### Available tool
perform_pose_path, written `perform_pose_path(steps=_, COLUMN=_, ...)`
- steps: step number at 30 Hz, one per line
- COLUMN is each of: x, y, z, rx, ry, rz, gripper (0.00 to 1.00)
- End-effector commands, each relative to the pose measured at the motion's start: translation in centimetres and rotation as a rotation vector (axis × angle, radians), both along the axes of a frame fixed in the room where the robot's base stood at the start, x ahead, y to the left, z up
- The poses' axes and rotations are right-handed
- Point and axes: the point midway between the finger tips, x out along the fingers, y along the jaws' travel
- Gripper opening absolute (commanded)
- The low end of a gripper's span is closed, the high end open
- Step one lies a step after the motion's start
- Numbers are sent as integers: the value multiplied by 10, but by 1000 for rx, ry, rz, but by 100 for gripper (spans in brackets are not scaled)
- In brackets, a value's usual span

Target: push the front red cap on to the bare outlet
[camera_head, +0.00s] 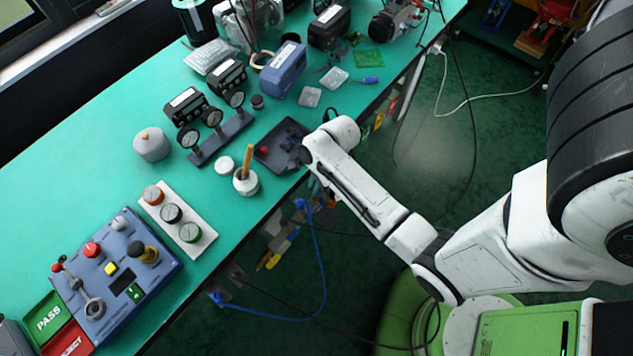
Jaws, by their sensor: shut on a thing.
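A small red cap (264,150) shows at the left side of a dark tray-like piece (270,160) near the table's front edge. My white wrist reaches in from the right and covers the right part of this piece. My gripper's fingers are hidden behind the wrist, so what they hold does not show. No bare outlet can be made out; it is too small or hidden by my arm.
A white pot with a wooden handle (246,182) and a white lid (224,165) stand just left. A gauge stand (222,138) is behind, a blue box (284,70) farther back. A blue control panel (118,275) sits at lower left. Green tabletop (75,190) is clear at left.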

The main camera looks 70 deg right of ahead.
Motion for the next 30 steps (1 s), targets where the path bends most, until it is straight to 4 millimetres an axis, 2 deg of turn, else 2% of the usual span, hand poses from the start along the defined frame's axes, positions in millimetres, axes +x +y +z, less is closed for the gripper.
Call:
perform_pose_path(steps=13, x=0, y=0, z=-6, rx=0, ry=0, rz=0, gripper=0)
perform_pose_path(steps=14, x=0, y=0, z=-6, rx=0, ry=0, rz=0, gripper=15)
perform_pose_path(steps=23, x=0, y=0, z=-6, rx=0, ry=0, rz=0, gripper=44)
perform_pose_path(steps=30, x=0, y=0, z=-5, rx=-1, ry=-1, rz=0, gripper=44)
